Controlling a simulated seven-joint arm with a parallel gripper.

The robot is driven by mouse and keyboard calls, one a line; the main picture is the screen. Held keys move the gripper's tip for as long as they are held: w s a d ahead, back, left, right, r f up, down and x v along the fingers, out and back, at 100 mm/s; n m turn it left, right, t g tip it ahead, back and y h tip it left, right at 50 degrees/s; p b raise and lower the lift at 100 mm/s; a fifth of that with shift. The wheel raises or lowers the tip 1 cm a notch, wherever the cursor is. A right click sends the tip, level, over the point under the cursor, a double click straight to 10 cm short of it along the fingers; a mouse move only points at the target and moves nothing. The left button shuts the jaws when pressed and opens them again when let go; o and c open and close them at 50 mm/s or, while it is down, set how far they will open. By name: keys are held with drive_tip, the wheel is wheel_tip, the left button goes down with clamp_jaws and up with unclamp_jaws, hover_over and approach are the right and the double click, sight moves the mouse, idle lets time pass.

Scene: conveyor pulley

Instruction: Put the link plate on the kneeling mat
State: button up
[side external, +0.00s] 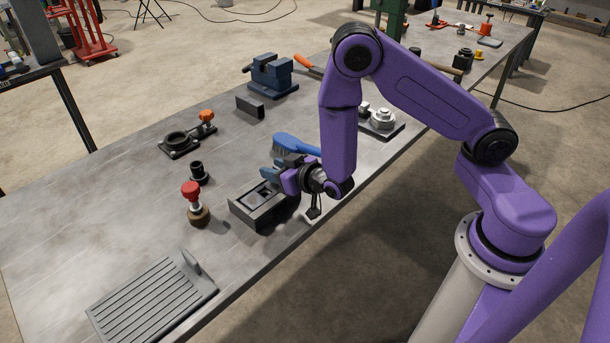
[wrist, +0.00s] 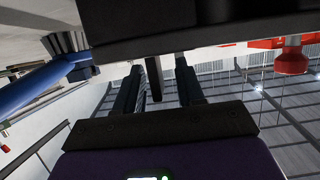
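The kneeling mat (side external: 150,304) is the grey ribbed slab with a raised handle at the near left end of the table. I cannot identify the link plate with certainty. A small dark upright plate (side external: 250,107) stands toward the far edge and may be it. My gripper (side external: 268,173) points left, low over the table, just above and behind the recessed grey block. In the wrist view, my gripper's fingers (wrist: 158,88) are apart. A narrow dark piece (wrist: 154,80) shows between them, with a gap to the right finger; whether it touches the left one is unclear.
The recessed grey block (side external: 255,213) stands close under my gripper, and a blue brush (side external: 296,145) lies just behind. A red-knobbed part (side external: 193,200) and a black bushing (side external: 199,173) stand left. A blue vise (side external: 272,76) is farther back. Table around the mat is clear.

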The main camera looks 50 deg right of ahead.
drive_tip(key=v, duration=1.6)
drive_tip(key=shift+s+a, duration=0.25)
drive_tip(key=shift+s, duration=0.15)
drive_tip(key=shift+a+r, duration=0.1)
drive_tip(key=s+a+r+n+g+y, duration=0.2)
drive_tip(key=s+a+n+g+y, duration=0.35)
drive_tip(key=s+a+g, duration=0.45)
drive_tip(key=s+d+r+n+g+h, duration=0.2)
drive_tip(key=s+d+r+n, duration=0.1)
drive_tip(key=d, duration=0.4)
drive_tip(key=s+d+r+n+g+h, duration=0.1)
drive_tip(key=s+d+r+n+h, duration=0.2)
drive_tip(key=d, duration=0.4)
drive_tip(key=shift+s+d+r+n+g, duration=0.2)
drive_tip(key=shift+s+r+n+g, duration=0.25)
drive_tip(key=shift+n, duration=0.1)
